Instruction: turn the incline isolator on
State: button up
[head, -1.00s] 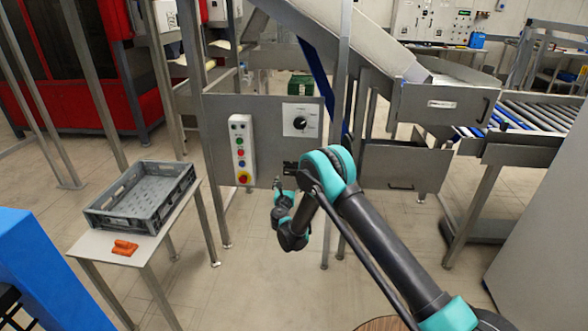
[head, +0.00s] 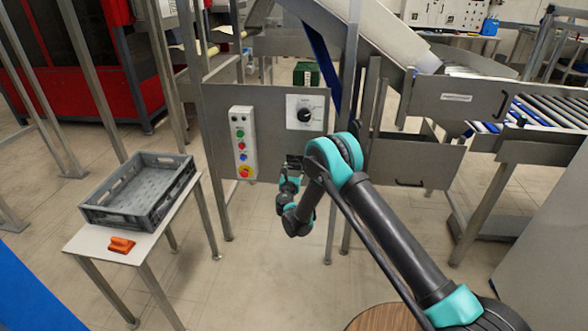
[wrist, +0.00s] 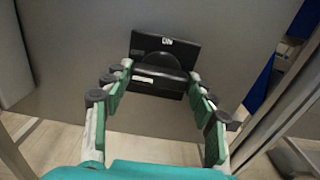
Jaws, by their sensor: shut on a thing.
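The incline isolator (wrist: 160,66) fills the middle of the wrist view. It is a dark plate with a rounded black handle, a small white label at its top whose text is too small to read, and a pale strip at the handle's left. My gripper (wrist: 162,80) is shut on the handle, with green-padded fingers at its left and right sides. In the head view the isolator (head: 293,160) is a small dark patch at the lower edge of the grey panel (head: 265,120), mostly hidden by my gripper (head: 289,177).
The panel also carries a black rotary dial (head: 305,114) and a strip of coloured buttons (head: 241,140). A metal upright (head: 349,110) stands close to the right. A grey crate (head: 140,218) and orange object (head: 121,245) rest on a side table. A roller conveyor (head: 545,115) is at right.

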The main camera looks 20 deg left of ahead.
jog(key=shift+c, duration=1.1)
jog(key=shift+m, duration=0.3)
jog(key=m, duration=0.3)
jog(key=shift+m, duration=0.3)
jog(key=m, duration=0.4)
jog(key=shift+m, duration=0.3)
jog(key=m, duration=0.4)
jog(key=shift+m, duration=2.5)
